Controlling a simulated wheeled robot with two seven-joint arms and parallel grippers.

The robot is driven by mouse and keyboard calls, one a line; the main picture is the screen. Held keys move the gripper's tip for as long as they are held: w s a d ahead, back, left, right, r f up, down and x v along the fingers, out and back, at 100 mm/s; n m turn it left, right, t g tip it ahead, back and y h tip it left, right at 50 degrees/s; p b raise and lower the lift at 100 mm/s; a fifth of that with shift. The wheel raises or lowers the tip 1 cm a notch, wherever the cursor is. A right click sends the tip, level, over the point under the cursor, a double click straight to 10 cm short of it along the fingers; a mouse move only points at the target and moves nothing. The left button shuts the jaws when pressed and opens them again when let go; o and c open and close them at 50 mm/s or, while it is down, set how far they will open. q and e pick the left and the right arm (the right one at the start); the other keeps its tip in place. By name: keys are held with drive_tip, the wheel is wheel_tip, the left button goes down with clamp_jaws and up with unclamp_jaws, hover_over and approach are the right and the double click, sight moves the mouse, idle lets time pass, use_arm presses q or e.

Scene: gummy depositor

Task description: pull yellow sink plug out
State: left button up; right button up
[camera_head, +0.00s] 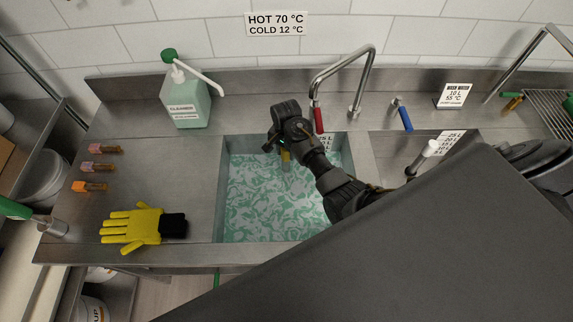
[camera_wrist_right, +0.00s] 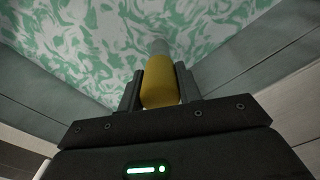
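The yellow sink plug (camera_head: 286,155) is upright over the left basin, near its back wall. In the right wrist view its yellow top (camera_wrist_right: 159,84) and a grey stem (camera_wrist_right: 160,48) show against the water. My right gripper (camera_head: 284,143) reaches down over the basin. Its two fingers (camera_wrist_right: 160,92) lie against both sides of the yellow top and look shut on it. The stem's lower end meets the foamy water in the picture; I cannot tell whether it is seated in the drain. My left gripper is not in view.
The left basin (camera_head: 222,200) holds green-white foamy water. A tap (camera_head: 344,62) with a red lever (camera_head: 319,119) stands behind it. A cleaner bottle (camera_head: 186,104), yellow glove (camera_head: 134,226) and three small brushes (camera_head: 90,186) sit on the left counter.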

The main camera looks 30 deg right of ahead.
clamp_jaws()
drive_tip(key=shift+r, duration=0.1)
drive_tip(key=shift+r+p, duration=0.7)
drive_tip(key=shift+r, duration=3.8)
drive_tip(key=shift+o, duration=0.2)
unclamp_jaws()
clamp_jaws()
